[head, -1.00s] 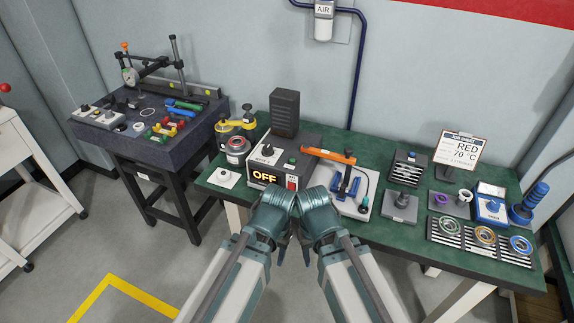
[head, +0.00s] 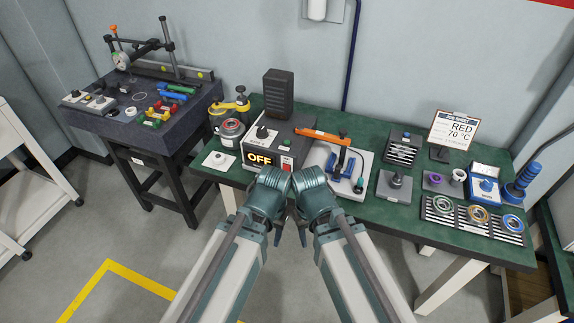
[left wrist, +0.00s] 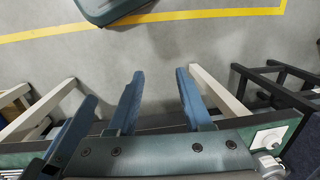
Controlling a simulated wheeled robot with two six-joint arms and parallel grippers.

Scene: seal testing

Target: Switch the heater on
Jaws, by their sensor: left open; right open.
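The heater is a dark and grey box (head: 270,143) on the green table, with a knob on top. Its lit display (head: 260,158) reads OFF in amber. A small red switch (head: 286,163) sits on its front, right of the display. My right gripper (head: 301,232) hangs in front of the table edge, below the heater, touching nothing that I can see. My left arm stands beside it and mostly hides its own gripper in the head view. In the left wrist view my left gripper (left wrist: 160,98) is open and empty, with its fingers apart over the floor.
A dark granite table (head: 190,125) stands left. Floor before the tables is clear.

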